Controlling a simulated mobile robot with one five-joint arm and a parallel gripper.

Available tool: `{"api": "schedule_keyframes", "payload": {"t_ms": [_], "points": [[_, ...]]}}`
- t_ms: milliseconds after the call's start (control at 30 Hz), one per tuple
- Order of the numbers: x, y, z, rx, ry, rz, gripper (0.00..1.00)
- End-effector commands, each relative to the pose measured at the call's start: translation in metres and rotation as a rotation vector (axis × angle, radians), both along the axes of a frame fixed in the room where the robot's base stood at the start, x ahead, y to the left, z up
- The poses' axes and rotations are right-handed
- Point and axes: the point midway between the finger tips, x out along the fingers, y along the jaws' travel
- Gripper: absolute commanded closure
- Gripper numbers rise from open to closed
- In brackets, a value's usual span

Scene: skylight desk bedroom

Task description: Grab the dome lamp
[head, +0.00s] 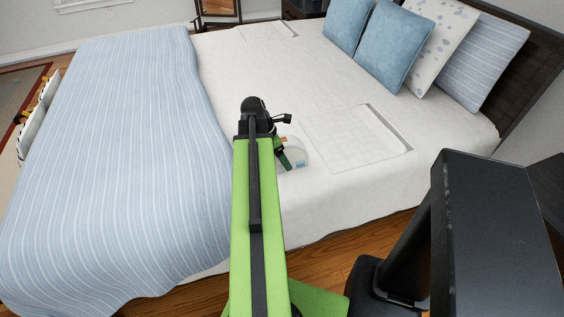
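A small whitish dome-shaped thing (299,153), which looks like the dome lamp, sits on the bed near its front edge. It has bluish marks low on its side and a small orange patch near the top. My green and black arm hides its left part. My gripper (286,158) is in front of it in the head view, with a dark green finger overlapping the dome. I cannot tell whether they touch, or whether the gripper is open or shut.
The bed (330,200) has a striped blue blanket (130,150) at left and several pillows (395,45) at the upper right. A flat white rectangular item (355,135) lies right of the dome. Dark furniture (548,185) stands at the right edge. Wooden floor (335,245) shows in front.

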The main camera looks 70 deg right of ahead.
Motion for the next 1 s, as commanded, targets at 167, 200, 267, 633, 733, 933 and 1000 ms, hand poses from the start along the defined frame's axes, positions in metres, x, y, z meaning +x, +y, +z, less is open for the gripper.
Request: {"api": "schedule_keyframes", "payload": {"t_ms": [167, 200, 267, 633, 733, 933, 1000], "points": [[0.0003, 0.0002, 0.0016, 0.0, 0.0, 0.0, 0.29], [0.0003, 0.0001, 0.0016, 0.0, 0.0, 0.0, 0.35], [0.0003, 0.0001, 0.0016, 0.0, 0.0, 0.0, 0.43], [0.0006, 0.0001, 0.0015, -0.001, -0.001, 0.0, 0.91], [0.0007, 0.0001, 0.0015, 0.0, 0.0, 0.001, 1.0], [0.0006, 0.0, 0.0017, 0.0, 0.0, 0.001, 1.0], [0.0006, 0.0001, 0.0018, -0.001, -0.001, 0.0, 1.0]]}}
